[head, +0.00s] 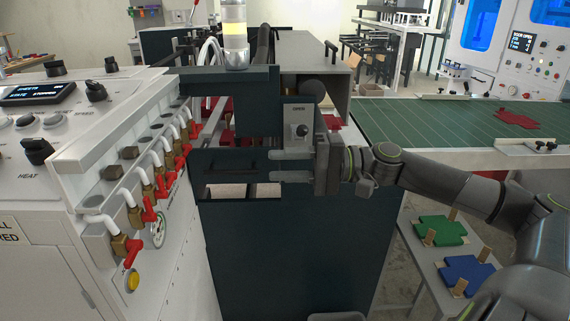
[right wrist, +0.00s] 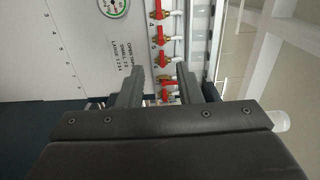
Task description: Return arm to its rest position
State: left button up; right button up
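My right arm (head: 440,178) comes in from the right and reaches to the front of the dark machine (head: 290,250). My right gripper (head: 276,166) points left, with its two fingers apart and nothing seen between them. It is just below a grey plate with a black knob (head: 302,130); I cannot tell whether it touches the machine. In the right wrist view the fingers (right wrist: 160,88) are also spread, with red-handled valves (right wrist: 162,60) beyond them. My left arm and gripper are not in view.
A white console (head: 60,120) with knobs and a row of red-handled valves (head: 150,215) stands at left. A green-topped table (head: 440,125) is behind my right arm. A low table below it holds a green piece (head: 438,230) and a blue piece (head: 467,268).

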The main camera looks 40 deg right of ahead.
dwell(0.5)
